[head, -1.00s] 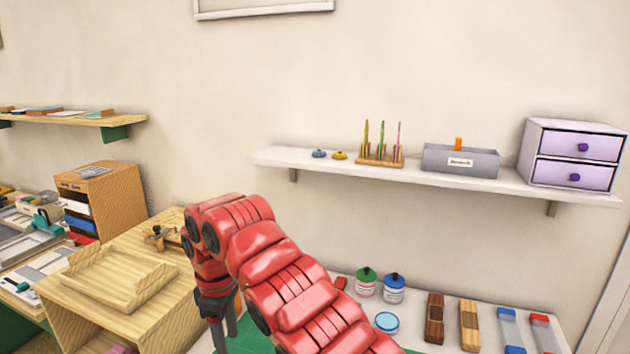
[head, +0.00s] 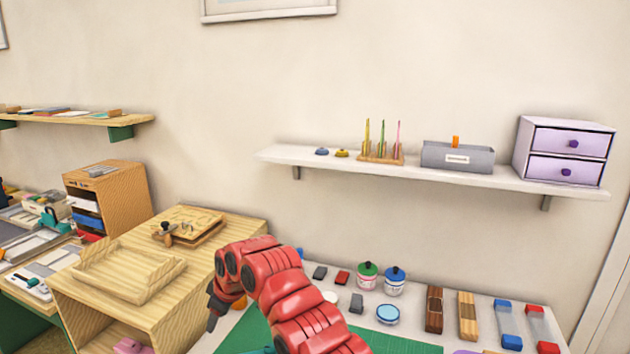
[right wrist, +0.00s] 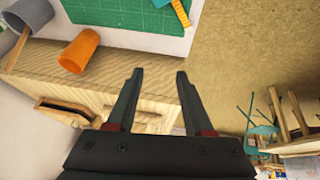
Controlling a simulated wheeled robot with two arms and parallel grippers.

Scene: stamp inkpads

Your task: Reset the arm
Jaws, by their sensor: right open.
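My red right arm (head: 290,290) comes in from the bottom of the head view and bends down at the left edge of the worktable. Its dark right gripper (head: 215,308) is partly hidden there. In the right wrist view my right gripper (right wrist: 158,75) is open, with nothing between its two fingers. It hangs over the table edge and the floor. My left gripper is not in view.
The white table holds a green mat (head: 395,343), small inkpads (head: 342,278), two jars (head: 367,275), a round blue tin (head: 387,314) and wooden blocks (head: 467,313). A wooden cabinet (head: 125,318) stands left.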

